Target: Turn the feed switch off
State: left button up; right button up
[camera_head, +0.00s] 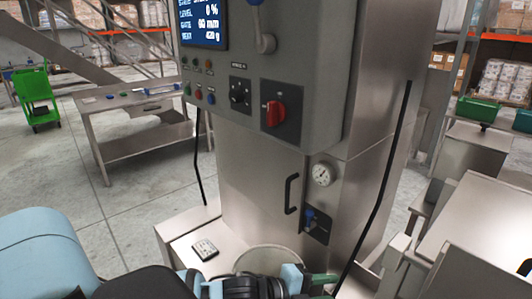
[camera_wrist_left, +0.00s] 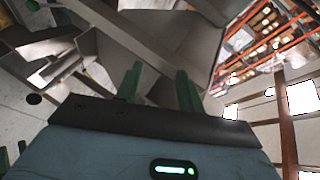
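The grey control cabinet (camera_head: 330,100) stands ahead in the head view. On its front is a red rotary switch (camera_head: 276,113) on a dark plate; its small markings are hard to read. A black rotary knob (camera_head: 239,94) is to its left. I cannot read which one is labelled feed. My left gripper (camera_head: 318,284) is low at the bottom edge of the head view, well below the switches and touching neither. In the left wrist view its two green fingers (camera_wrist_left: 158,86) stand apart with nothing between them. My right gripper is not in view.
A blue-tipped lever (camera_head: 264,42), small coloured buttons (camera_head: 198,92) and a display (camera_head: 203,22) are on the panel. Below are a black handle (camera_head: 291,193), a gauge (camera_head: 322,174) and a blue valve handle (camera_head: 310,217). A steel table (camera_head: 130,103) stands left, a bench (camera_head: 480,225) right.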

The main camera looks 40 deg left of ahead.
pick_arm(q)
jog(key=w+a+r+m+t, duration=0.1)
jog(key=w+a+r+m, duration=0.1)
jog(key=a+r+m, duration=0.3)
jog(key=w+a+r+m+b, duration=0.1)
jog(key=w+r+m, duration=0.15)
jog(key=r, duration=0.55)
jog(key=w+a+r+m+t, duration=0.1)
jog(key=a+r+m, duration=0.3)
jog(key=r, duration=0.2)
jog(key=m+t+y, duration=0.3)
jog(key=m+y, duration=0.2)
jog(key=y, duration=0.1)
send_near(268, 104)
jog(key=shift+w+d+f+b, duration=0.1)
jog(key=shift+w+d+b, duration=0.1)
jog(key=shift+w, duration=1.55)
jog(key=shift+w+d+b, duration=0.15)
jog(key=shift+w+b, duration=0.05)
jog(key=shift+w, duration=1.6)
jog(key=shift+w+d, duration=0.1)
jog(key=shift+w, duration=0.7)
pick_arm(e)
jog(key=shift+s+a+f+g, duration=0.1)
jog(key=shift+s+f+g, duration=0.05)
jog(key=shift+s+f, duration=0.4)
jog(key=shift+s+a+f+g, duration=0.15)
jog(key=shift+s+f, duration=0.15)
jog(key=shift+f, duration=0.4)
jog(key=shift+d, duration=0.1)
